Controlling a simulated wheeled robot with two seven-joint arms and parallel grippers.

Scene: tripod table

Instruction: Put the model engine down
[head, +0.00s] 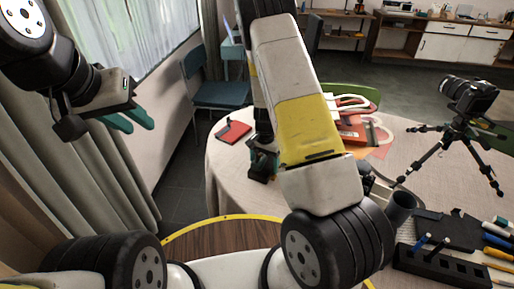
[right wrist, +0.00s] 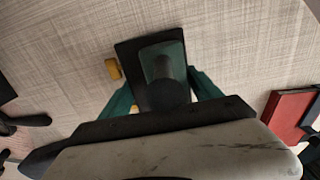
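The model engine is a dark block with a dark grey-green cylinder (right wrist: 162,65) and a small yellow wheel at its side in the right wrist view. My right gripper (right wrist: 165,95) has its teal fingers against both sides of it, shut on it. In the head view the engine (head: 260,172) shows as a small dark shape below my right gripper (head: 263,148), at the left part of the table (head: 225,178). I cannot tell whether its base touches the cloth. My left gripper (head: 127,117) is open and empty, away from the table by the curtain.
A red notebook (head: 233,131) lies left of the engine; it also shows in the right wrist view (right wrist: 288,112). A camera on a tripod (head: 466,125), a dark cup (head: 401,209) and several tools stand to the right. My right arm hides the table's middle.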

